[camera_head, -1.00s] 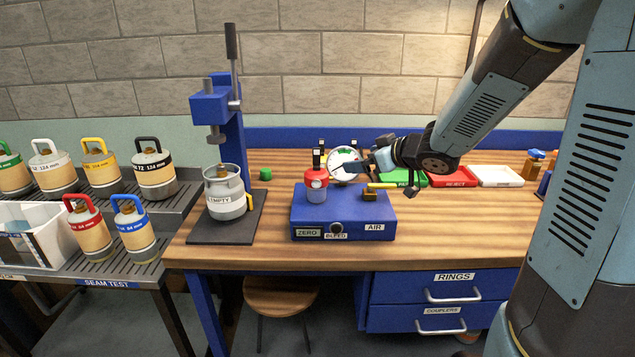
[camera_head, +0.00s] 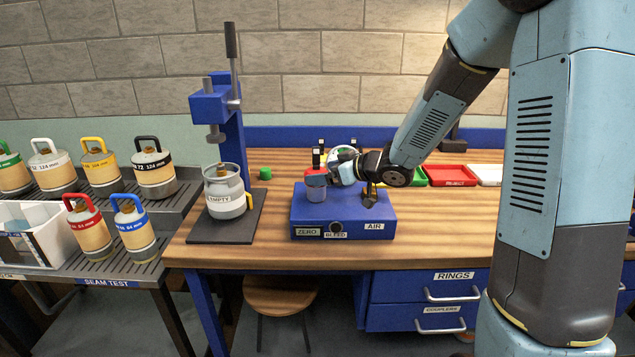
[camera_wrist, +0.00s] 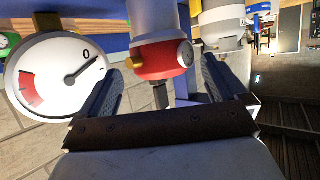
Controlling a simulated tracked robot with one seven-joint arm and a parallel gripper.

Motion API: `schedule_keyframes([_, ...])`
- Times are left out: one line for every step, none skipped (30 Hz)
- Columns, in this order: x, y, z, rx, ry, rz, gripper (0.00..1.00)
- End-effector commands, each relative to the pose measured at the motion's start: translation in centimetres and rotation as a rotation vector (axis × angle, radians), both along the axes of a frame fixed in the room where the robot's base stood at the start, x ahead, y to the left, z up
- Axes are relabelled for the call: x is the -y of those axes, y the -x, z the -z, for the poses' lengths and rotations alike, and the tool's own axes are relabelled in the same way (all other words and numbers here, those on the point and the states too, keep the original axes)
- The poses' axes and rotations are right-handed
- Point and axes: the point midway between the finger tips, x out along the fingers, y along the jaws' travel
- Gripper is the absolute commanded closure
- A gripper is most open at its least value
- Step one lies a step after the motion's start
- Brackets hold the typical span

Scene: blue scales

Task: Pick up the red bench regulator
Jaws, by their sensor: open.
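The red bench regulator stands on the blue box (camera_head: 362,215) on the bench. My gripper is open, with the fingers on either side of the red part. Whether they touch it cannot be told.
A white dial gauge (camera_wrist: 62,75) is close beside one finger in the wrist view. A press with a grey canister (camera_head: 225,197) stands left on the bench. A red tray (camera_head: 450,175) lies to the right. Several canisters fill the left rack.

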Motion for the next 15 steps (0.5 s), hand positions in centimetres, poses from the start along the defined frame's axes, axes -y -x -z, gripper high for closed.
schedule_keyframes([-0.2, -0.1, 0.1, -0.001, -0.001, 0.0, 0.02])
schedule_keyframes([-0.3, -0.2, 0.2, -0.001, -0.001, 0.0, 0.02])
schedule_keyframes([-0.6, -0.4, 0.3, -0.001, -0.001, 0.0, 0.02])
schedule_keyframes([-0.9, -0.6, 0.4, -0.002, 0.0, -0.001, 0.02])
schedule_keyframes([-1.3, -0.8, 0.6, -0.001, 0.0, -0.002, 0.02])
schedule_keyframes([-1.8, -1.1, 0.7, -0.001, 0.0, -0.002, 0.02])
schedule_keyframes([-2.1, -1.3, 0.9, -0.001, -0.001, -0.001, 0.02])
schedule_keyframes([-2.5, -1.5, 1.0, -0.001, -0.001, -0.001, 0.02])
schedule_keyframes([-2.8, -1.8, 1.2, -0.002, -0.001, 0.0, 0.02])
schedule_keyframes([-3.1, -2.0, 1.4, -0.001, -0.001, -0.001, 0.02])
schedule_keyframes([-3.3, -2.2, 1.5, 0.0, 0.0, -0.001, 0.02])
schedule_keyframes([-3.6, -2.4, 1.6, 0.0, 0.0, -0.001, 0.02])
schedule_keyframes([-3.7, -2.6, 1.7, -0.001, -0.001, 0.0, 0.02])
schedule_keyframes([-3.8, -2.7, 1.8, -0.001, -0.001, 0.0, 0.02])
schedule_keyframes([-3.9, -2.8, 1.8, -0.001, -0.001, 0.002, 0.02])
